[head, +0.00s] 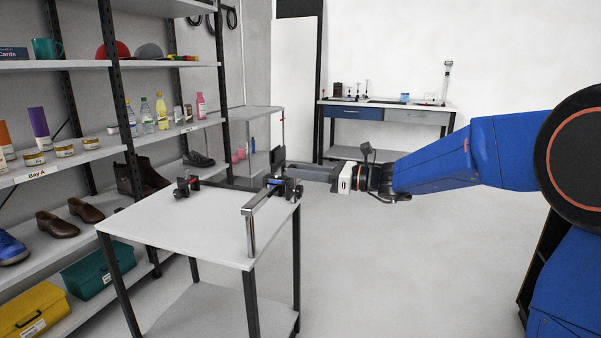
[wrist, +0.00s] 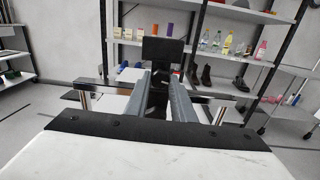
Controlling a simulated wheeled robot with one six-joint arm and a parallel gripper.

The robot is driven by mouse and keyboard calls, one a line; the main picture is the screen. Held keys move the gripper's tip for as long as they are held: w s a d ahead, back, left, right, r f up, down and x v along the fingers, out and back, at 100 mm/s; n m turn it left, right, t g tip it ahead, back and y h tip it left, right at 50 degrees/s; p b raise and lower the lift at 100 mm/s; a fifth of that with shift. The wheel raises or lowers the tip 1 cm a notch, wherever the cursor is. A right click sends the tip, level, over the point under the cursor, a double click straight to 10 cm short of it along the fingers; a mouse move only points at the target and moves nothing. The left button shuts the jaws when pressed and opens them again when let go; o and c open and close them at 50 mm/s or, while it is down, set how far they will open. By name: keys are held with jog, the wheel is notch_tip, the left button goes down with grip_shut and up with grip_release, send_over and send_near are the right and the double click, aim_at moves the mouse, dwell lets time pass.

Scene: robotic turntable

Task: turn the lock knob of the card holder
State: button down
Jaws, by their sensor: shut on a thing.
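The card holder (wrist: 162,52) shows in the wrist view as a black upright plate on a dark stem, straight ahead of my fingers. In the head view its dark plate (head: 275,155) stands above the far right corner of the small white table (head: 165,232). My gripper (head: 287,170) reaches in level from the right and meets the holder there. In the wrist view its two grey fingers (wrist: 160,92) are shut on a small dark part below the plate, the lock knob. The fingers hide most of the knob, so its turn angle cannot be told.
A silver rail (head: 252,222) on posts stands at the table's right edge, close below my gripper. A small dark clamp-like fixture (head: 186,186) sits on the table's far side. Loaded shelves (head: 70,150) stand left. A workbench (head: 390,103) stands at the back; floor to the right is free.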

jog(key=n, duration=0.4)
jog(key=shift+n, duration=0.3)
jog(key=c, duration=1.5)
grip_release()
jog(key=v, duration=1.7)
jog(key=shift+s+d, duration=0.1)
jog(key=shift+d, duration=0.05)
